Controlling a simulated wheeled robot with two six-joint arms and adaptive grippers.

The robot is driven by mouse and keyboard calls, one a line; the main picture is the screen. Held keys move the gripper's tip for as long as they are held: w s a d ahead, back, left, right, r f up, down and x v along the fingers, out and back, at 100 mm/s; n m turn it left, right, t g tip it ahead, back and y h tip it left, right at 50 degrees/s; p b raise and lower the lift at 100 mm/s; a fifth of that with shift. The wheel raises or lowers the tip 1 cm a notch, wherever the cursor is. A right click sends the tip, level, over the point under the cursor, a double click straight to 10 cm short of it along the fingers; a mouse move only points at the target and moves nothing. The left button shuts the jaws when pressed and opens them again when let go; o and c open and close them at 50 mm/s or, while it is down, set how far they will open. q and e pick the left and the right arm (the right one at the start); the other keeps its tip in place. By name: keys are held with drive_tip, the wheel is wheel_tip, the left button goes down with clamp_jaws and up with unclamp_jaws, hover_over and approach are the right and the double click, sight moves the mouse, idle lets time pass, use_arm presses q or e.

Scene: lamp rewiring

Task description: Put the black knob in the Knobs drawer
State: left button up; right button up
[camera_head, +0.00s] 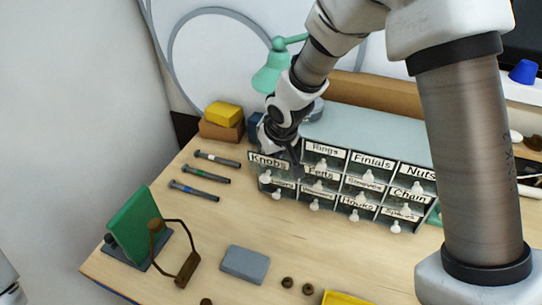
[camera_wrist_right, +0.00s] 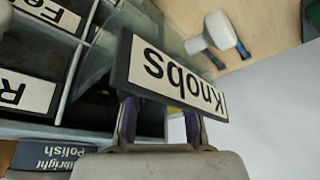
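The Knobs drawer (camera_head: 268,161) is the top left drawer of the small-parts cabinet. It appears pulled partly out, and its label plate (camera_wrist_right: 175,77) and clear side show large and upside down in the right wrist view. My right gripper (camera_head: 297,160) is at this drawer. In the right wrist view its two fingers (camera_wrist_right: 160,120) stand apart, with the tips partly hidden by the label plate and a dark area between them. I cannot tell whether they hold something. I cannot make out a black knob for certain. My left gripper is out of view.
Dark brown knobs (camera_head: 287,282) lie at the table's front beside a grey block (camera_head: 245,264). A green panel on a stand (camera_head: 135,225) and a brown handle-like frame (camera_head: 187,265) are at left. Several dark rods (camera_head: 200,174) lie left of the cabinet. A yellow tray (camera_head: 345,299) shows at the bottom edge.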

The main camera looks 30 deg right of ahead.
drive_tip(key=shift+o, duration=0.4)
drive_tip(key=shift+d, duration=0.1)
drive_tip(key=shift+r+p, duration=0.5)
drive_tip(key=shift+r, duration=0.15)
drive_tip(key=v, duration=1.1)
drive_tip(key=shift+b, duration=0.3)
drive_tip(key=shift+s, duration=0.1)
